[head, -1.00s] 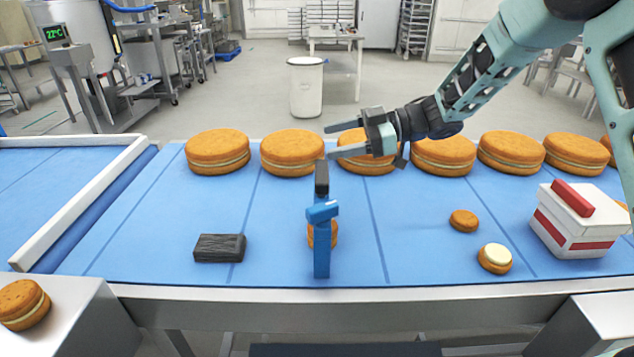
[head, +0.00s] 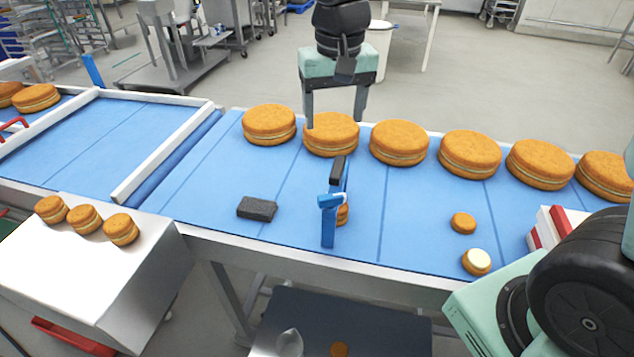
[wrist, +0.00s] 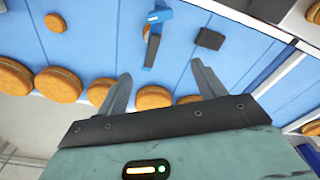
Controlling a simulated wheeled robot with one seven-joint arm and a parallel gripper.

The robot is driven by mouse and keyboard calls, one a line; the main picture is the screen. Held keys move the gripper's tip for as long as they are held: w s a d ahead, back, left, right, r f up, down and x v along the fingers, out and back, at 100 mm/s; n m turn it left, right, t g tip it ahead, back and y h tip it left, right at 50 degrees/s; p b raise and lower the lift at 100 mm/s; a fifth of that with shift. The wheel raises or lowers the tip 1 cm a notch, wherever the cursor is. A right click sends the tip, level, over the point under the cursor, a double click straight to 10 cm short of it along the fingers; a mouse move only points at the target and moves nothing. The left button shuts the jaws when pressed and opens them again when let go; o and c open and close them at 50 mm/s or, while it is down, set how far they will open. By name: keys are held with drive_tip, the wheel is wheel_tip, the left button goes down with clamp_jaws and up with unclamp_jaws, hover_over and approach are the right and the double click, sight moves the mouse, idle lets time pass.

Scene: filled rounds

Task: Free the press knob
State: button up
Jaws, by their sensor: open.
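A slim blue press stands on the blue belt, with a blue post (head: 328,228), a blue knob-like piece (head: 331,200) on top and a dark bar (head: 338,169) reaching back from it. The blue piece (wrist: 160,15) and the dark bar (wrist: 152,50) also show in the wrist view. A small filled round (head: 343,215) is partly hidden behind the post. My gripper (head: 334,122) is open and empty, fingers pointing down, at the far row of large rounds, beyond the press. In the wrist view the bar lies ahead of the fingertips (wrist: 160,72). I cannot tell what blocks the knob.
A dark block (head: 257,208) lies left of the press. Large filled rounds (head: 398,142) line the belt's far edge. Two small rounds (head: 463,222) and a red-and-white box (head: 545,230) are to the right. A white rail (head: 165,150) stands left. The belt between is clear.

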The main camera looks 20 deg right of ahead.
drive_tip(key=s+a+g, duration=0.1)
drive_tip(key=s, duration=0.2)
drive_tip(key=p, duration=0.3)
approach(330, 195)
wheel_tip(330, 195, down, 9)
drive_tip(key=shift+s+d+f, duration=0.1)
drive_tip(key=c, duration=1)
